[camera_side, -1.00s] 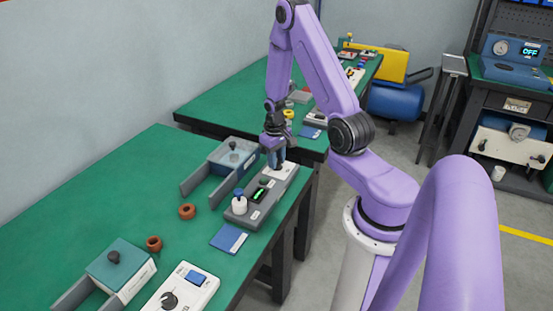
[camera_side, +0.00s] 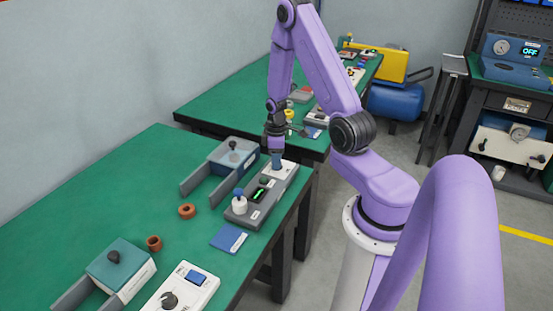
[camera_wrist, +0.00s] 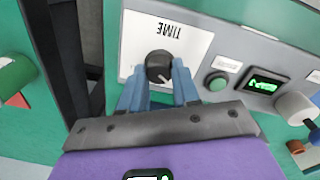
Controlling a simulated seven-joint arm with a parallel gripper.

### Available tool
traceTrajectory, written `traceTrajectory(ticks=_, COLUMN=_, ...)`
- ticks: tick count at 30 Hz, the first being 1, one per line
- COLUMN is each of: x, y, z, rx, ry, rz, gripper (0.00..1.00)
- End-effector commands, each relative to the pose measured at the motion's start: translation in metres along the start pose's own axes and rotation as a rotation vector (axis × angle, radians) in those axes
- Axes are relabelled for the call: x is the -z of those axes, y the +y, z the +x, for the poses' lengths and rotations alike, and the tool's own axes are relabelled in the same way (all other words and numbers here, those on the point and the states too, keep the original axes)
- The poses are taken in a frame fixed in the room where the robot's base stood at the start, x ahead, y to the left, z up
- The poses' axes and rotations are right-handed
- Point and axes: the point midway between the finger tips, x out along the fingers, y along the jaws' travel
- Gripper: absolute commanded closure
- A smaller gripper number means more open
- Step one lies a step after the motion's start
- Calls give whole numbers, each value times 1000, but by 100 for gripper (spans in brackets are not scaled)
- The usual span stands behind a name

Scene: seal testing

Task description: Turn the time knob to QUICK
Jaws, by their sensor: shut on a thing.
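The time knob (camera_wrist: 160,67) is a dark round knob on a white panel (camera_wrist: 138,32) marked TIME, which reads upside down in the wrist view. My gripper (camera_wrist: 160,82) has its blue fingers on both sides of the knob and is shut on it. In the side view my gripper (camera_side: 277,160) points down at the white panel (camera_side: 290,170) at the far end of the grey device (camera_side: 262,216), and hides the knob there. A pale pointer mark shows on the knob's lower right in the wrist view. No QUICK label can be read.
Beside the panel are a green button (camera_wrist: 216,82), a lit green display (camera_wrist: 265,86) and a white knob-like part (camera_wrist: 296,107). A blue-grey fixture (camera_side: 232,157) stands left of the device. Brown rings (camera_side: 187,211) and a blue card (camera_side: 229,238) lie on the green table.

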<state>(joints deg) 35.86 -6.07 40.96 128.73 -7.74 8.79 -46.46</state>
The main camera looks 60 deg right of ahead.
Motion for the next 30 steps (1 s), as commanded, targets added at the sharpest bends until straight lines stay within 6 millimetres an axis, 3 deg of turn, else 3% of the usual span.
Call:
traceTrajectory(ticks=19, x=1, y=0, z=0, rx=-2, ry=3, rz=-53, gripper=100)
traceTrajectory(ticks=20, x=1, y=0, z=0, rx=-2, ry=3, rz=-53, gripper=63)
traceTrajectory(ticks=21, x=1, y=0, z=0, rx=-2, ry=3, rz=-52, gripper=50)
traceTrajectory(ticks=22, x=1, y=0, z=0, rx=-2, ry=3, rz=-52, gripper=44)
traceTrajectory(ticks=30, x=0, y=0, z=0, rx=-1, ry=2, rz=-50, gripper=44)
